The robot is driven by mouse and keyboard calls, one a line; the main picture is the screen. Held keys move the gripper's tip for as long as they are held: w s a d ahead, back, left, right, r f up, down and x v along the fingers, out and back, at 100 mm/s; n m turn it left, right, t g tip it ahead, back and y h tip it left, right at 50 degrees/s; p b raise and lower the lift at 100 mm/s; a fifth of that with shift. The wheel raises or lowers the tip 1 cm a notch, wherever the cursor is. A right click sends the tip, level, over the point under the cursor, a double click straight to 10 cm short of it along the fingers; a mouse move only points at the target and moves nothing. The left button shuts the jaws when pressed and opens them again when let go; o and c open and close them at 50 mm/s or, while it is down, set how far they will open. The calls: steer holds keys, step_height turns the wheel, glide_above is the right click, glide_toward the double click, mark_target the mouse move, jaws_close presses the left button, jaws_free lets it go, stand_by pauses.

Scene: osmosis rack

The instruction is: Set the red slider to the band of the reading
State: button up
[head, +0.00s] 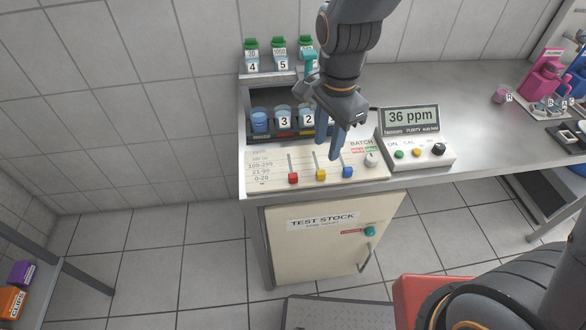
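The red slider (293,178) is the leftmost of three knobs on the pale sloping panel (375,176). It sits at the low end of its slot, about level with the 0-20 row of the printed band list (260,171). Rows 21-99 and 100-299 are above that; the top row is too small to read. The display (410,117) shows 36 ppm. My gripper (328,152) points down over the panel, right of the red slider, above the yellow and blue slots. Its fingers are apart with nothing visible between them. Whether the fingertips touch the panel is unclear.
The yellow slider (320,174) and blue slider (347,171) stand close to the right of the red one. A white knob (371,159) is farther right. A shelf with numbered jars (284,119) stands behind the panel, partly hidden by my arm. The counter (465,100) to the right is mostly clear.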

mark_target(293, 174)
steer(key=a+m, duration=0.1)
steer(key=a, duration=0.1)
steer(key=s+a+f+m, duration=0.1)
steer(key=a+m, duration=0.1)
steer(key=a, duration=0.1)
steer(key=a+m, duration=0.1)
steer(key=a, duration=0.1)
steer(key=shift+s+a+f+g, duration=0.2)
steer(key=shift+s+f+g, duration=0.1)
steer(key=shift+f+g, duration=0.1)
steer(key=shift+m, duration=0.3)
steer(key=shift+f+p, duration=0.9)
steer(key=shift+f, duration=2.95)
steer(key=shift+c, duration=0.2)
jaws_close()
